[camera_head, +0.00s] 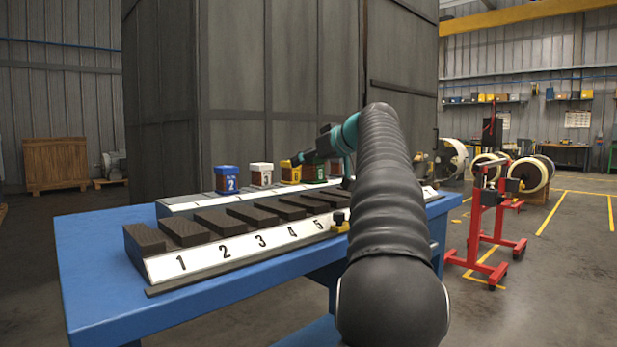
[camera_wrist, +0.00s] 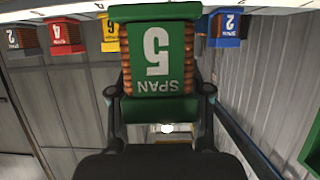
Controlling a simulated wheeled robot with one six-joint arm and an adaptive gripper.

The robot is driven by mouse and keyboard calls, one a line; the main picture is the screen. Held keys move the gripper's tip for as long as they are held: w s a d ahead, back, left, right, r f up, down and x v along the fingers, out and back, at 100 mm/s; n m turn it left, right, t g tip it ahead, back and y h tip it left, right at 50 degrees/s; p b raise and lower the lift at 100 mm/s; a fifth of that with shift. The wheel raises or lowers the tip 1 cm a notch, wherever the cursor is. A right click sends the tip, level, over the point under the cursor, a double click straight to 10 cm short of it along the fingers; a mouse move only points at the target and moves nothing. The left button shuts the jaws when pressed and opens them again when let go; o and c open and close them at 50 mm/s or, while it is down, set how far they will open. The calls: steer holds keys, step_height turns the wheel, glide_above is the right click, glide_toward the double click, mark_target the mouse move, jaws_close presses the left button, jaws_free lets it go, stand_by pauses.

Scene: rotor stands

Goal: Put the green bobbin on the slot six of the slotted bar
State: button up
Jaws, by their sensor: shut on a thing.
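The green bobbin (camera_head: 314,172), labelled SPAN 5, is between my gripper's fingers. It fills the middle of the wrist view (camera_wrist: 160,60), upside down there. My gripper (camera_wrist: 160,100) is shut on it, with a finger on each side. In the head view my gripper (camera_head: 304,158) is at the back of the table, above the rear rack. I cannot tell whether the bobbin touches that rack. The slotted bar (camera_head: 221,251) lies along the front of the table, with dark blocks and numbers 1 to 5 visible. My arm hides the part where slot six would be.
A blue bobbin (camera_head: 227,180), a white bobbin (camera_head: 261,174) and a yellow bobbin (camera_head: 291,173) stand on the rear rack. A red bobbin (camera_wrist: 65,35) shows beside the yellow one. A yellow fitting with a black knob (camera_head: 340,222) sits at the bar's front. The blue table's left end (camera_head: 92,262) is clear.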

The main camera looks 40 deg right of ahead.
mark_target(309, 173)
steer(key=shift+f+b, duration=0.45)
steer(key=shift+f, duration=1.2)
steer(key=shift+f, duration=0.1)
steer(key=shift+f, duration=0.15)
steer(key=o, duration=1.4)
steer(key=shift+r, duration=0.2)
steer(key=shift+s+r, duration=0.1)
steer(key=shift+s, duration=0.15)
steer(key=a+v, duration=0.1)
steer(key=v, duration=1)
steer(key=shift+s+d+r, duration=0.15)
steer(key=shift+s+d, duration=0.1)
steer(key=shift+d, duration=0.25)
